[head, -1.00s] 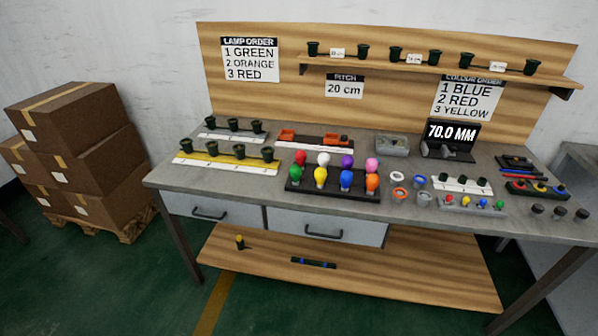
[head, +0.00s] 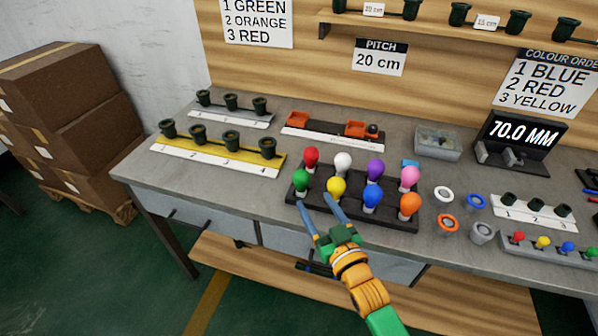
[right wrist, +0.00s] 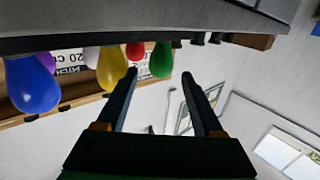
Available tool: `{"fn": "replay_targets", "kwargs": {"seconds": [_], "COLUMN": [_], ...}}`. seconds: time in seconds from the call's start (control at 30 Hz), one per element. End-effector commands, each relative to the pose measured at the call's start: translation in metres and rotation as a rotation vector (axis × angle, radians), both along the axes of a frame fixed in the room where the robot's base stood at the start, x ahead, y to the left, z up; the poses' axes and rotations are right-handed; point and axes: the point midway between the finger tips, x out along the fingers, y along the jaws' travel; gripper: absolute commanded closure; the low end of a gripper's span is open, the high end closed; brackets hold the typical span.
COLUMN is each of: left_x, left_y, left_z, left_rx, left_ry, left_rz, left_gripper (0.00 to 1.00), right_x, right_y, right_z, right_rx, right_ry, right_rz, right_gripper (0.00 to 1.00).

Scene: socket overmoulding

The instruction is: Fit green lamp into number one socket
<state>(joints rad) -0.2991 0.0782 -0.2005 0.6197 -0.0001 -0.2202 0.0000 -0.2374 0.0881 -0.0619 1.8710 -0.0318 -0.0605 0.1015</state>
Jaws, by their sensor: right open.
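The green lamp (head: 301,181) stands upright at the front left corner of the black lamp tray (head: 396,222). It also shows in the right wrist view (right wrist: 161,60), just beyond the fingertips. My right gripper (head: 315,203) is open and empty, with its fingertips close in front of the green and yellow lamps. Its two fingers also show in the right wrist view (right wrist: 158,76). Dark sockets stand on a grey rail, whose leftmost socket (head: 204,98) is at number 1, and on a yellow rail, whose leftmost socket (head: 167,129) is empty. My left gripper is not in view.
A yellow lamp (head: 337,188) and a red lamp (head: 311,158) stand beside the green one, with several others. The lamp order sign (head: 257,20) lists 1 green. A long orange-and-black fixture (head: 333,133) lies behind. Bare bench lies between the yellow rail and the tray.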

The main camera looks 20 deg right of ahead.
Motion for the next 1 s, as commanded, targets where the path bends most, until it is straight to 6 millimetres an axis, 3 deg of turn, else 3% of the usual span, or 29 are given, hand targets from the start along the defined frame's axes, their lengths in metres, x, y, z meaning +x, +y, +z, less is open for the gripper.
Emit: {"fn": "replay_targets", "kwargs": {"seconds": [0.17,0.5,0.73,1.0], "left_x": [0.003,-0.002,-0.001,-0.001], "left_y": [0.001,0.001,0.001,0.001], "left_z": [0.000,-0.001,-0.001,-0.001], "left_rx": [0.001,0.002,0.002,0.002], "left_ry": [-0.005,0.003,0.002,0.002], "left_rz": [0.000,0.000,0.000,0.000], "left_gripper": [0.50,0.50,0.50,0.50], "right_x": [0.011,0.068,0.070,0.070], "right_y": [0.001,0.009,0.009,0.009], "right_z": [0.003,0.005,0.005,0.005], "right_rx": [0.002,0.001,0.001,0.001], "right_ry": [-0.009,-0.006,-0.003,-0.003], "right_rz": [-0.001,0.001,0.001,0.001], "right_gripper": [0.31,0.31,0.31,1.00]}}
